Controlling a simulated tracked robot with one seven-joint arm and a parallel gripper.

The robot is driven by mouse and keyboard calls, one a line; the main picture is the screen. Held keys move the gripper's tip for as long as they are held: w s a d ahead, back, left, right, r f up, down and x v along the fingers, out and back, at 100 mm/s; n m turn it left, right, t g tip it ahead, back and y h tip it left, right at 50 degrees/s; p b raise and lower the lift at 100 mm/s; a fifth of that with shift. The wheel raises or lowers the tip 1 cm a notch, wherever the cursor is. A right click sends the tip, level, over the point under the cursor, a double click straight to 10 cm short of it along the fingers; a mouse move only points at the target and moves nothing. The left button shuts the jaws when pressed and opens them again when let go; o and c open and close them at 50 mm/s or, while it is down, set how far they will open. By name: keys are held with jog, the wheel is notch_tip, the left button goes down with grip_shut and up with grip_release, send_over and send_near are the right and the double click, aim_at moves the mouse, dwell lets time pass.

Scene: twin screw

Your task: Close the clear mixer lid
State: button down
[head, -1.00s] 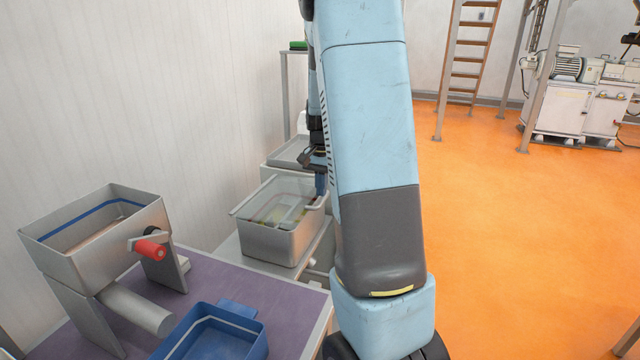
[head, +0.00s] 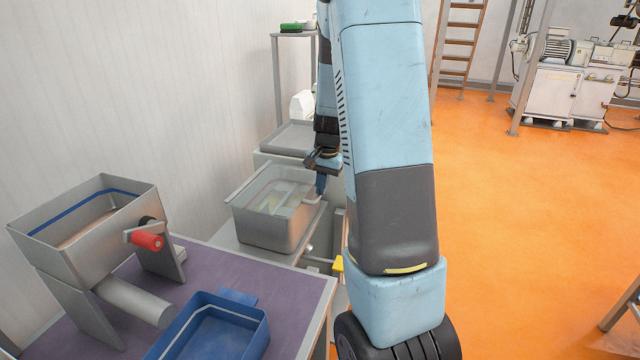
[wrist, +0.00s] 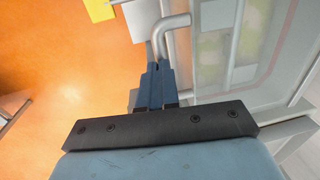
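The clear mixer lid (head: 272,193) lies across the top of the grey metal mixer box (head: 268,232) in the head view. It looks nearly level, but I cannot tell whether it sits fully on the rim. Pale contents show through it. The lid also fills the right of the wrist view (wrist: 229,54). Its grey bent handle (wrist: 174,22) runs down to my gripper. My gripper (wrist: 156,62) has its blue fingers close together, with the handle bar appearing between the tips. In the head view my gripper (head: 321,186) is at the box's right side, partly hidden by my arm.
A purple-topped table (head: 285,299) in front holds a metal hopper (head: 85,235) with a red handle (head: 147,241) and a blue tray (head: 215,335). A wall rises on the left. Orange floor (head: 520,220) is open to the right.

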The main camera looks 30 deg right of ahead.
jog(key=shift+s+a+f, duration=0.15)
jog(key=shift+s+f, duration=0.05)
jog(key=shift+f, duration=0.2)
notch_tip(320, 180, up, 14)
jog(key=s+d, duration=0.1)
jog(key=d, duration=0.1)
jog(key=shift+s+r, duration=0.2)
jog(key=shift+s, duration=0.05)
jog(key=s+a+r+n+t, duration=0.2)
jog(key=s+a+r+n, duration=0.2)
jog(key=s+a, duration=0.4)
jog(key=s+a+r+n+t, duration=0.2)
jog(key=s+a+r+n, duration=0.2)
jog(key=s+a, duration=0.5)
jog(key=shift+s+a+r+n+t+h, duration=0.3)
jog(key=shift+s+n, duration=0.4)
jog(key=shift+s, duration=2.6)
jog(key=shift+d+f, duration=0.1)
jog(key=shift+f, duration=0.05)
